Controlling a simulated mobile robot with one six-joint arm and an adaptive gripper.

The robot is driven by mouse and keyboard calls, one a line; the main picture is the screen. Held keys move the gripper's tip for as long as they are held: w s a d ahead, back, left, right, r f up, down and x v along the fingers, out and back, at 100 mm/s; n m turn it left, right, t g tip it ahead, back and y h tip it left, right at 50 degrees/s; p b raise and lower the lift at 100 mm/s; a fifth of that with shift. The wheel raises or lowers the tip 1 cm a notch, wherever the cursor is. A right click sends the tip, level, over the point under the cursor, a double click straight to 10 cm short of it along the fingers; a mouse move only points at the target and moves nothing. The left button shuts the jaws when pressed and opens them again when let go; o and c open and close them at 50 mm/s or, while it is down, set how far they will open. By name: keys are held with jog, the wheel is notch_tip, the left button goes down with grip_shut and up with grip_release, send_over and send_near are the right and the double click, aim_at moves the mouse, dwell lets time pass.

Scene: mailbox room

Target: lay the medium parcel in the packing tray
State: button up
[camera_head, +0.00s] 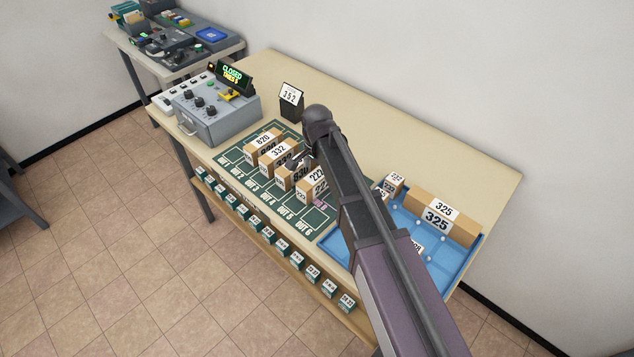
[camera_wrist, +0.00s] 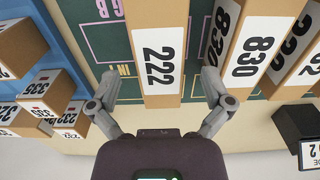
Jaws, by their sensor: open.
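Brown parcels stand in a row on the green mat: 820 (camera_head: 262,141), 332 (camera_head: 279,152), 830 (camera_head: 290,176) and 222 (camera_head: 313,187). They are mid-sized beside the small boxes and the long 325 parcel; no label names one as medium. My gripper (camera_wrist: 158,78) is open in the wrist view. Its fingers are on either side of the 222 parcel (camera_wrist: 161,45), with gaps visible on both sides. In the head view my arm hides most of the gripper. The blue tray (camera_head: 334,246) is at the right of the table, partly behind my arm.
The tray holds the 325 parcel (camera_head: 440,214) and small boxes (camera_head: 394,185). The 830 parcel (camera_wrist: 246,50) stands close beside the right finger in the wrist view. A number stand (camera_head: 291,101) and a grey control box (camera_head: 216,112) are further back. Bare tabletop lies behind the mat.

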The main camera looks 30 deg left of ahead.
jog(key=shift+f, duration=0.15)
jog(key=shift+f+b, duration=2.5)
jog(key=shift+b, duration=0.1)
jog(key=c, duration=1.3)
